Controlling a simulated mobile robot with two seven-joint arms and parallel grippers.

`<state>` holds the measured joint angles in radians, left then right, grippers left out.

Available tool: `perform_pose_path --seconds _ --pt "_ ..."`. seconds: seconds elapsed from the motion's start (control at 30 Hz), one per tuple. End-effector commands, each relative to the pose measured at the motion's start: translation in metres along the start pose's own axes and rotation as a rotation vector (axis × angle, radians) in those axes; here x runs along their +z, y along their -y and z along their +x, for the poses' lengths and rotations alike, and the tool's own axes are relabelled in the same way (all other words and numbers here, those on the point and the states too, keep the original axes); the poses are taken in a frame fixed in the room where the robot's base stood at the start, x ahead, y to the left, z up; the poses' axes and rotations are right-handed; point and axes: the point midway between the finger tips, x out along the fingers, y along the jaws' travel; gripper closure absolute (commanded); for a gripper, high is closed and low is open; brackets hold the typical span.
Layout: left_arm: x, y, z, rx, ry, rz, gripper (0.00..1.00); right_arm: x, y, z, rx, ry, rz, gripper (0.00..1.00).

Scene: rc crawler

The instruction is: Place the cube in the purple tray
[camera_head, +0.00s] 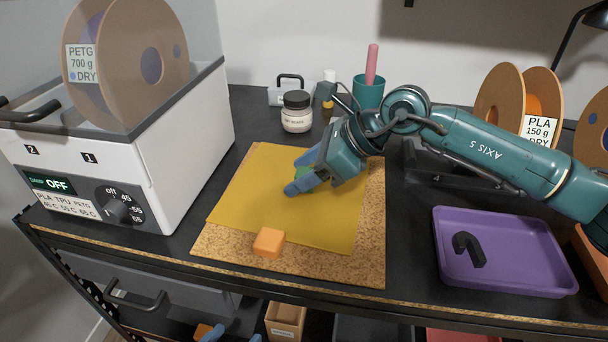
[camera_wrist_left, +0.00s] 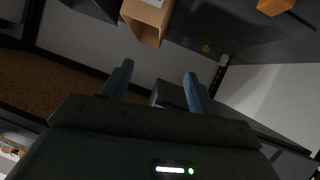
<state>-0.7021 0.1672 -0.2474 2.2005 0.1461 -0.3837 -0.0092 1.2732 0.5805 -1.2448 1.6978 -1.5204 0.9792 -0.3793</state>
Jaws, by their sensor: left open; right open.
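An orange cube (camera_head: 268,242) lies at the near edge of the yellow sheet, by the cork mat. The purple tray (camera_head: 505,282) stands at the right of the bench with a black hook-shaped piece (camera_head: 468,250) in it. My right gripper (camera_head: 296,175) is open above the yellow sheet, behind the cube and apart from it.
A white filament dryer (camera_head: 190,150) with a spool stands at the left. A jar (camera_head: 297,112), a teal cup (camera_head: 368,92) and spools (camera_head: 500,95) stand at the back. Under the bench are a cardboard box (camera_head: 285,318) and a small orange item (camera_head: 203,331).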

Motion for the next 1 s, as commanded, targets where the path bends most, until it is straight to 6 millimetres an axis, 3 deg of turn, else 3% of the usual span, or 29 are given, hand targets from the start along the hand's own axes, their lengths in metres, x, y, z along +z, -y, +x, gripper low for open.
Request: perform_pose_path --seconds 0.13,0.77,1.0 --pt "-0.001 -0.0003 0.0006 0.001 -0.003 0.0 0.4 -0.0001 0.0001 -0.0003 0.0 0.0 0.0 0.47" --pt "-0.0038 -0.0009 0.0007 0.002 -0.01 0.0 0.4 0.0001 0.0003 -0.0009 -0.001 0.0 0.0 0.96" --pt "-0.0038 -0.0008 0.0008 0.001 -0.01 0.0 0.4 0.0051 0.0006 -0.0052 -0.002 0.002 -0.002 0.97"
